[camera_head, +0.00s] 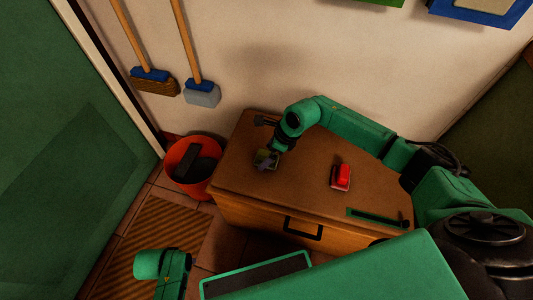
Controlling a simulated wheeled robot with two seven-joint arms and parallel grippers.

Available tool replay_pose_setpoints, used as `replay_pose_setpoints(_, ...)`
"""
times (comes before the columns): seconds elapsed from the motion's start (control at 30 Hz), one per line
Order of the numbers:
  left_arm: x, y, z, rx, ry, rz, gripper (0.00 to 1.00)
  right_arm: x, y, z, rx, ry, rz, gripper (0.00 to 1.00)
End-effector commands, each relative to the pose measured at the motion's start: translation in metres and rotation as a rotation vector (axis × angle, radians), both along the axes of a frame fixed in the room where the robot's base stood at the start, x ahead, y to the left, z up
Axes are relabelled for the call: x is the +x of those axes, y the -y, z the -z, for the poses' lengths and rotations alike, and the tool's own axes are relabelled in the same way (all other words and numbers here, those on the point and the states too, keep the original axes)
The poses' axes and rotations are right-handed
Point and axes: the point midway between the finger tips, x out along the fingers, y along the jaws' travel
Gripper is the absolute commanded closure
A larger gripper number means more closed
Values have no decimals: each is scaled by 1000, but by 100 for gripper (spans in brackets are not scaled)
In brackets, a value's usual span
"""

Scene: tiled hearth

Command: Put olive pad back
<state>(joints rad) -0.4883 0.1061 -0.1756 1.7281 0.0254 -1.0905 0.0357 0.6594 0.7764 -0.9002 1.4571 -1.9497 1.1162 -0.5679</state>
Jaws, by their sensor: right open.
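A small olive pad (264,154) appears to lie on the left part of the wooden chest top, partly hidden by my right gripper. My right gripper (270,158) is open and points down right at the pad. Whether its fingers touch the pad or stand just above it cannot be told. My left arm shows only as a green link at the bottom left; its gripper is not in view.
A red block on a red-edged base (341,176) sits mid-right on the chest top (240,180). A green-edged strip (375,217) lies near its front right edge. An orange bucket (190,166) holding dark things stands left.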

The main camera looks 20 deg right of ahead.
Motion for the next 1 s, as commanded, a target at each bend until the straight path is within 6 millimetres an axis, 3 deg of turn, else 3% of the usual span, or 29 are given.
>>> replay_pose_setpoints(0.2,-15,-8,23,14,-17,-6,40,-11,20,-55,-4,4,1,2)
replay_pose_setpoints(0.4,-23,-13,36,20,-19,-9,40,-20,33,-94,-2,3,-1,2)
replay_pose_setpoints(0.53,-24,-13,39,21,-17,-9,40,-22,36,-102,0,2,-1,2)
replay_pose_setpoints(1.0,-24,-13,39,21,-17,-9,40,-22,36,-102,0,2,-1,2)
